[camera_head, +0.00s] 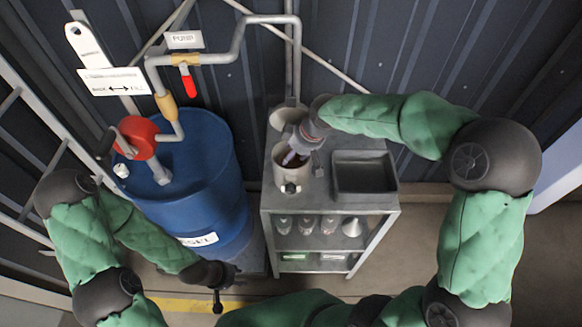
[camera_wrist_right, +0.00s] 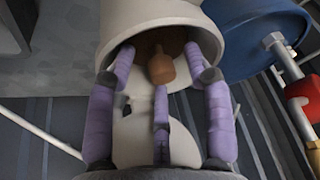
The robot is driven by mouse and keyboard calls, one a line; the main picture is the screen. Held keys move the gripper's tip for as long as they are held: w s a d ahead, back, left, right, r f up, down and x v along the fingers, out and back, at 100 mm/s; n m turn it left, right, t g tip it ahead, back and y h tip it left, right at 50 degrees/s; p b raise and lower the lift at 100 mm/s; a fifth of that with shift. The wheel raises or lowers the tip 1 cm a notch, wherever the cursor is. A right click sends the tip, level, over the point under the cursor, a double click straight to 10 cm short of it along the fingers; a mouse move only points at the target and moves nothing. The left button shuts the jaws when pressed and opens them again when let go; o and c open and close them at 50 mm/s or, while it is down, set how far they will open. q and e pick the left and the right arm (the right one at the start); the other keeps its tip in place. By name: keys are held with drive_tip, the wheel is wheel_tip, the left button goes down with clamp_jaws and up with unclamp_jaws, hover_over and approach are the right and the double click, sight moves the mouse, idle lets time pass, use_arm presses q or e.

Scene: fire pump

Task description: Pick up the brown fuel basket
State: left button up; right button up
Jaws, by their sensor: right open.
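A brown object with a short neck (camera_wrist_right: 160,68), which looks like the fuel basket, sits inside a cream cylindrical container (camera_wrist_right: 185,20) in the right wrist view. In the head view the cream container (camera_head: 291,177) stands on the grey cart, its inside partly covered by my right gripper (camera_head: 292,159). My right gripper's purple fingers (camera_wrist_right: 160,90) are spread open, with tips at the container's mouth around the brown object. I cannot tell whether they touch it. My left gripper (camera_head: 217,290) hangs low in front of the blue drum, away from the cart. Its fingers are too dark to read.
The grey cart (camera_head: 328,200) carries a dark tray (camera_head: 364,174) right of the container and bottles on its shelf. Another cream container (camera_head: 284,115) stands behind. A blue drum (camera_head: 190,165) with a red pump (camera_head: 137,138) stands left. Pipes run along the wall.

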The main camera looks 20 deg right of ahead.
clamp_jaws()
